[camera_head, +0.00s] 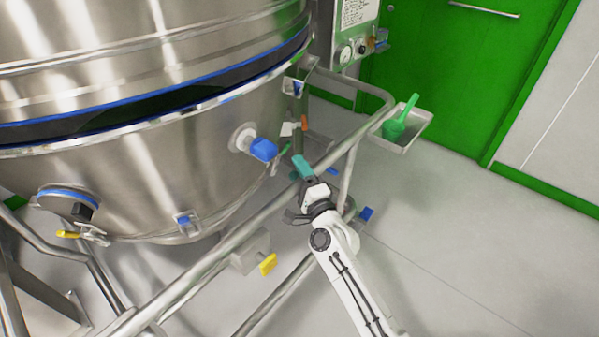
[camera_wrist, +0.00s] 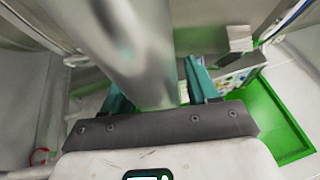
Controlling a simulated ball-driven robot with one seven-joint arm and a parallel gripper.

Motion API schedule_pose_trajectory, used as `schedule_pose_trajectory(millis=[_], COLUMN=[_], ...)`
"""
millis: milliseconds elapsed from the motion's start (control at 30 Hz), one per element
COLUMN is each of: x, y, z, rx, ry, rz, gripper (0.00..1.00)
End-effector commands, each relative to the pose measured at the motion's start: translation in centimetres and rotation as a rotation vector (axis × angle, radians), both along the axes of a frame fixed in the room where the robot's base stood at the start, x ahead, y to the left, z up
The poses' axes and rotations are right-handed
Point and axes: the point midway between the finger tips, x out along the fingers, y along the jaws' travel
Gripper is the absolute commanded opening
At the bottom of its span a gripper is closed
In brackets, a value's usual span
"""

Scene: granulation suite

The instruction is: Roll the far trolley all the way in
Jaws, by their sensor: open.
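A steel bowl (camera_head: 150,185) stands on a trolley with a tubular frame, whose top rail (camera_head: 240,237) runs diagonally across the head view. Whether this is the far trolley I cannot tell, as no other trolley shows clearly. My gripper (camera_head: 304,168), with teal fingers, is at the rail, near its far end. In the wrist view my gripper (camera_wrist: 158,85) is open, with a thick steel tube (camera_wrist: 140,45) passing between its fingers. Whether the fingers touch the tube is unclear.
An upper steel vessel (camera_head: 150,50) hangs over the bowl, with a dark gap and blue seals between. A blue-capped port (camera_head: 263,150) juts out beside the rail. A small tray (camera_head: 415,133) holds a green scoop (camera_head: 398,122). Floor at right is clear before a green door (camera_head: 450,75).

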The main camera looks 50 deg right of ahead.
Motion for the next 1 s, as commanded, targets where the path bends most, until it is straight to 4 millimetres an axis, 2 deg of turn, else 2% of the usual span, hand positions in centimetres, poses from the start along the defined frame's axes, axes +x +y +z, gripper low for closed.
schedule_pose_trajectory(millis=[33, 167, 400, 600, 800, 1000], x=[0.2, -1.4, -5.9, -8.7, -9.9, -10.0], y=[0.9, 1.3, 2.6, 3.5, 3.8, 3.8], z=[-0.3, -0.6, -1.5, -1.9, -1.9, -1.9], rx=[0.002, 0.002, 0.001, 0.001, 0.001, 0.001], ry=[0.004, 0.005, 0.004, 0.002, 0.000, -0.001], rz=[0.019, 0.016, 0.007, 0.003, 0.000, -0.001], gripper=[0.59, 0.59, 0.59, 0.59, 0.59, 0.59])
